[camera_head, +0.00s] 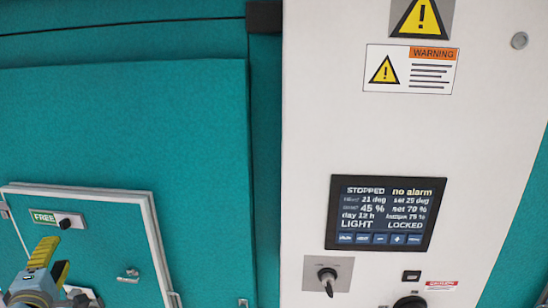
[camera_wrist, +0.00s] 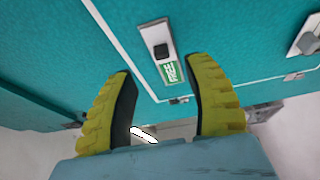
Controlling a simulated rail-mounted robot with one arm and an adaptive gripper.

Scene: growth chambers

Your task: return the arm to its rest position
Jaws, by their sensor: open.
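My gripper (camera_head: 52,262) shows at the lower left of the head view, in front of the small white-framed hatch in the teal door. In the wrist view my gripper (camera_wrist: 160,103) has its two yellow, black-lined fingers spread apart. Nothing is between the fingertips. The indicator marked FREE (camera_wrist: 165,55), with its black knob, lies beyond the fingers on the teal surface. The same indicator (camera_head: 56,219) is just above my gripper in the head view. Most of my arm is out of the picture.
A white control panel (camera_head: 320,120) stands to the right, with a screen (camera_head: 387,213) reading STOPPED, no alarm and LOCKED. A key switch (camera_head: 328,275) sticks out below it. The small hatch (camera_head: 150,225) has a latch (camera_head: 128,276). The large teal door (camera_head: 130,120) looks shut.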

